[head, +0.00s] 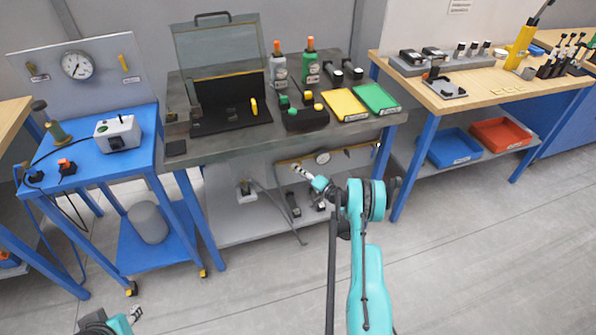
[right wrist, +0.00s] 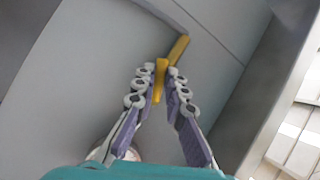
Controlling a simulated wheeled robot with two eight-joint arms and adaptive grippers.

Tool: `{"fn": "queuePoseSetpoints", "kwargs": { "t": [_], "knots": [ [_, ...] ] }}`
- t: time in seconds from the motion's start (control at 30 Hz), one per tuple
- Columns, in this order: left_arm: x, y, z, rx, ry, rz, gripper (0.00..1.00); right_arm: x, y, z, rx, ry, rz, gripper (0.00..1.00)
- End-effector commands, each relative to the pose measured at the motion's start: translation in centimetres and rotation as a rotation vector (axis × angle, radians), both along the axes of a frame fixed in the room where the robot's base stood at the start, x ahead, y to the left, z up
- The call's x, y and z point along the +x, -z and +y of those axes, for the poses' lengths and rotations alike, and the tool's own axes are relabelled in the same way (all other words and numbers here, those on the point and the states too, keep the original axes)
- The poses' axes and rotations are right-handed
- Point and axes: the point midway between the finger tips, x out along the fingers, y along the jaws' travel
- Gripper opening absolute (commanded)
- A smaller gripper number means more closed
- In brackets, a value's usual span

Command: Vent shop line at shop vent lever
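My right gripper (head: 301,172) reaches in at this panel, beneath the bench's front edge. In the right wrist view a yellow lever (right wrist: 161,78) stands between the fingertips of the right gripper (right wrist: 161,88). A second yellow piece (right wrist: 179,47) lies just beyond against the grey surface. My left gripper (head: 125,318) is partly in view at the bottom left, away from the panel; its opening is unclear.
The dark workbench (head: 215,148) overhangs my right gripper. Its lower shelf (head: 225,225) holds small devices and a cable. A blue cart (head: 90,165) with another gauge panel stands left. A wooden table (head: 480,100) with blue and red bins below stands right. The floor in front is clear.

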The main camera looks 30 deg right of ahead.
Motion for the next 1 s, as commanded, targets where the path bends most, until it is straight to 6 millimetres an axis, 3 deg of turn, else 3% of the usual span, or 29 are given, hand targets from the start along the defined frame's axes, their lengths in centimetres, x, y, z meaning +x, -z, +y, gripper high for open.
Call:
{"fn": "queuePoseSetpoints", "kwargs": {
  "t": [0.47, 1.0],
  "knots": [
    [0.0, 0.0, 0.0, 0.0, 0.0, 0.0, 0.32, -0.01, 0.09, -0.07, -0.052, -0.001, 0.012, 0.0],
    [0.0, 0.01, 0.0, 0.0, 0.0, 0.0, 0.32, -0.19, 0.71, -0.71, -0.475, -0.001, 0.113, 0.0]
  ]
}}
